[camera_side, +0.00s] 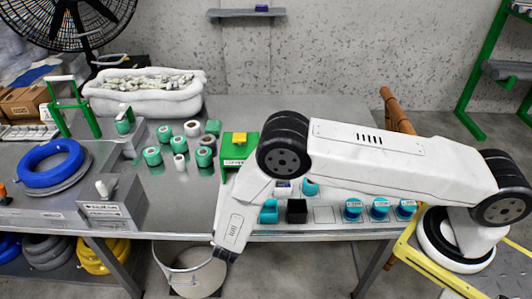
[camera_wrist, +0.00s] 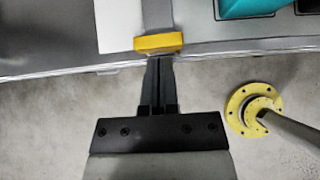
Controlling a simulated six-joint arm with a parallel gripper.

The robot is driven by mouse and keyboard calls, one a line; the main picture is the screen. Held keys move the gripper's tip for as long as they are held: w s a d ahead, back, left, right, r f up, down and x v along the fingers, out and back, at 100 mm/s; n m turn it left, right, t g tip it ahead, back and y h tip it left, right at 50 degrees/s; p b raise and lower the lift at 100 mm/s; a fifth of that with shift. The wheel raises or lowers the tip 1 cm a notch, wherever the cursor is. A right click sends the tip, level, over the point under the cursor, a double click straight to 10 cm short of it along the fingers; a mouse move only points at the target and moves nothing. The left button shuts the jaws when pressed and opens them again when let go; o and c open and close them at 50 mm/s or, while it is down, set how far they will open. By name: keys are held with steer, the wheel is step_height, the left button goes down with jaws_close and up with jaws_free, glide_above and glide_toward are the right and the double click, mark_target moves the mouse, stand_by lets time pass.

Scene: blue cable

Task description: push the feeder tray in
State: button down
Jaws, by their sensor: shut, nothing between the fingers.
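In the wrist view a yellow block (camera_wrist: 158,43), which looks like the handle of the feeder tray, sits at the front edge of the table. A narrow grey strip (camera_wrist: 158,14), likely the tray itself, runs back from it. My gripper (camera_wrist: 159,60) is shut and empty, its fingertips right in front of the yellow block; I cannot tell whether they touch. In the side view my gripper (camera_side: 226,254) points down at the table's front edge. A green housing with a yellow top (camera_side: 238,149) stands behind my arm. The tray and handle are hidden there.
Teal and black blocks (camera_side: 297,210) sit right of my gripper, and blue-capped pots (camera_side: 379,207) farther right. Green spools (camera_side: 205,156) stand left of the housing. A metal bucket (camera_side: 190,272) is on the floor below. A yellow round flange (camera_wrist: 254,110) shows at right.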

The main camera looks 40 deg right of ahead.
steer(key=shift+w+d, duration=0.1)
stand_by(0.3)
steer(key=w+d, duration=0.9)
steer(key=shift+w+d, duration=0.1)
steer(key=shift+w+d+r, duration=0.1)
steer(key=shift+w+d, duration=0.15)
steer(key=shift+s+a, duration=0.4)
steer(key=shift+a, duration=0.05)
steer(key=s+a, duration=0.2)
steer(key=shift+s+a, duration=0.3)
steer(key=shift+a, duration=0.05)
steer(key=v, duration=0.9)
steer(key=shift+s+r, duration=0.2)
steer(key=shift+r, duration=0.05)
steer(key=shift+a, duration=0.1)
